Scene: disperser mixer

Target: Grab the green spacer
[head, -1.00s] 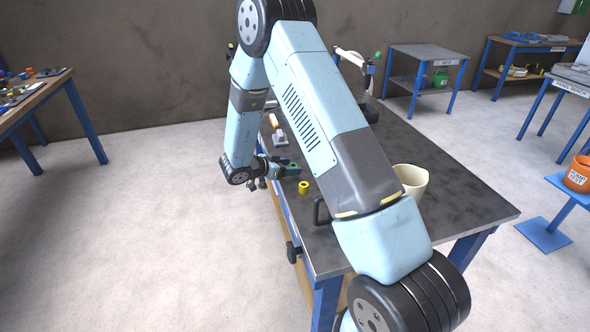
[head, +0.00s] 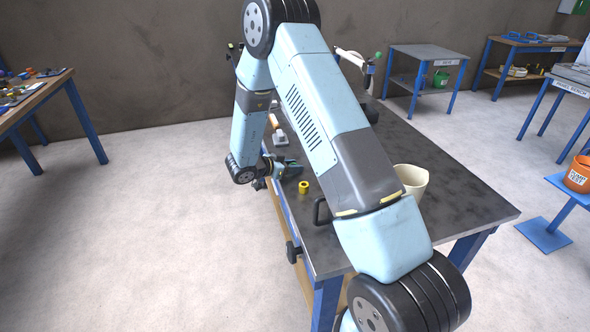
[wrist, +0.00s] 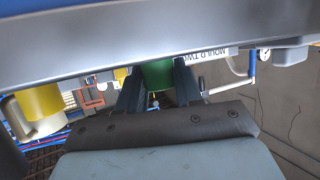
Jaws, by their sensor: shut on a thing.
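The green spacer (wrist: 157,76) sits between the two fingers of my gripper (wrist: 158,82) in the wrist view, with a finger against each side. My gripper is shut on it. In the head view my gripper (head: 290,168) is low over the near-left edge of the dark workbench (head: 440,185). I cannot make out the green spacer there. A yellow spacer (head: 303,187) stands on the bench just in front of the gripper. It also shows in the wrist view (wrist: 40,103).
A cream beaker (head: 411,178) stands on the bench to the right, beyond my arm. A tool with a wooden handle (head: 277,132) lies behind the gripper. A black handle (head: 320,211) stands nearer on the bench. The right part of the bench top is clear.

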